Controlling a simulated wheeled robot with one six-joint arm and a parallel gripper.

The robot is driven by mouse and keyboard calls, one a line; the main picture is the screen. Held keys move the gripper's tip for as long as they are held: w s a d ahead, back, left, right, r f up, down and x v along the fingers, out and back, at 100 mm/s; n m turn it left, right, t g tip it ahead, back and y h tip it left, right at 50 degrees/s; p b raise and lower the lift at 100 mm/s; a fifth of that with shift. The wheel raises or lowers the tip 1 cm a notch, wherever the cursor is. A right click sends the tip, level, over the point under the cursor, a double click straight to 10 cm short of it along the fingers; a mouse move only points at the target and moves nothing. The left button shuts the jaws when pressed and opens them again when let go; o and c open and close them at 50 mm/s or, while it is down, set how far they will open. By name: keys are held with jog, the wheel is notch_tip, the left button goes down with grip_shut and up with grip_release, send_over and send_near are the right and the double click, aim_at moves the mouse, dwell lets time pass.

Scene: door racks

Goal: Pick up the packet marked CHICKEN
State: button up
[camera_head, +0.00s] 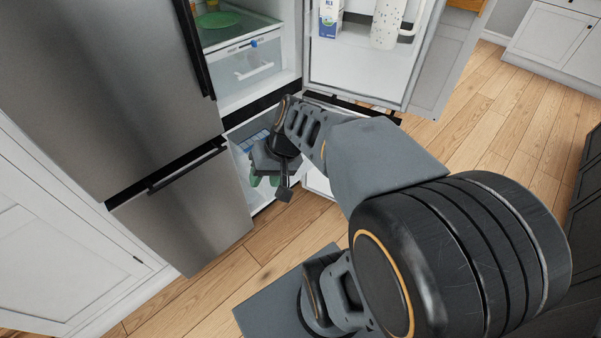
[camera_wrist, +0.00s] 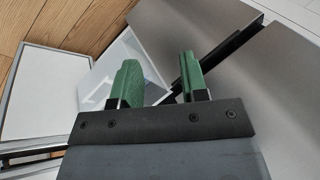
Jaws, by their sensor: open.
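I cannot make out a packet marked CHICKEN in either view. My gripper (camera_head: 266,181) is at the open lower compartment of the fridge, its green fingertips pointing down in the head view. In the wrist view, the two green fingers (camera_wrist: 158,78) are apart with nothing between them. A blue-and-white item (camera_head: 254,142) shows behind the gripper in the lower compartment (camera_head: 237,151); no marking on it is readable. My arm and gripper hide much of that compartment's inside.
The upper fridge door (camera_head: 365,72) stands open to the right, with a carton (camera_head: 330,18) and a speckled jug (camera_head: 388,22) on its shelf. A clear drawer (camera_head: 245,62) is above the lower compartment. Steel doors (camera_head: 190,215) stand left. Wooden floor (camera_head: 480,125) is clear at right.

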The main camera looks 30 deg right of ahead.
jog(key=w+d+f+m+t+y+b, duration=0.2)
jog(key=w+d+f+m+t+b, duration=0.15)
jog(key=f+b, duration=0.45)
jog(key=w+d+f+m+t+y+b, duration=0.25)
jog(key=w+d+f+b, duration=0.3)
jog(key=f, duration=0.45)
jog(key=w+d+f+m+t+h+b, duration=0.1)
jog(key=d+f+m+t+h+b, duration=0.35)
jog(key=d, duration=0.55)
jog(key=d+f+m+t+h+b, duration=0.1)
jog(key=d+f+m+t+b, duration=0.3)
jog(key=d+f+b, duration=0.5)
jog(key=shift+n+t, duration=0.45)
jog(key=shift+n, duration=0.3)
jog(key=w, duration=0.4)
jog(key=w+a+r, duration=0.1)
jog(key=w, duration=0.8)
jog(key=shift+a+r+b, duration=0.2)
jog(key=shift+a+b, duration=0.05)
jog(key=shift+b, duration=0.15)
grip_shut()
